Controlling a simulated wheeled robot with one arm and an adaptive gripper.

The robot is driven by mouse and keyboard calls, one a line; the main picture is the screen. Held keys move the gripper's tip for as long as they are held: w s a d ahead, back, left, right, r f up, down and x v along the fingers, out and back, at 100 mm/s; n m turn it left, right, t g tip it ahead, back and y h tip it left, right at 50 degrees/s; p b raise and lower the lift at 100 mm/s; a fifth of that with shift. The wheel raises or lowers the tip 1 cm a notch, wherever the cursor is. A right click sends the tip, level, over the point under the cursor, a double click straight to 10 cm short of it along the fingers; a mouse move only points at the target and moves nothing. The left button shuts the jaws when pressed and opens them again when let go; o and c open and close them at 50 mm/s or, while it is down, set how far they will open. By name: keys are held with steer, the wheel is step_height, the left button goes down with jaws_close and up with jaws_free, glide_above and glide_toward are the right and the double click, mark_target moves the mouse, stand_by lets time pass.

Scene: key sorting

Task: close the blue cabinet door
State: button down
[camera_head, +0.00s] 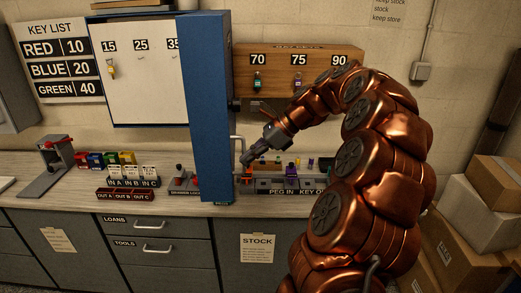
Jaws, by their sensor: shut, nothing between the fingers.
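The blue cabinet door (208,105) stands open, swung out toward me, so it shows as a tall narrow blue slab. The cabinet interior (145,85) is visible to its left, a white panel with numbers 15, 25 and a partly hidden 35. A yellow-tagged key (112,68) hangs under 15. A light metal handle (238,150) shows at the door's right side. My gripper (247,160) is shut and empty, just right of the door near the handle. I cannot tell whether it touches the handle.
A wooden key board (298,70) with 70, 75 and 90 hangs right of the door. Cardboard boxes (460,240) stand at the right.

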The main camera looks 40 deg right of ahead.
steer(key=shift+w+a, duration=0.55)
steer(key=shift+a, duration=0.3)
steer(key=shift+a, duration=0.1)
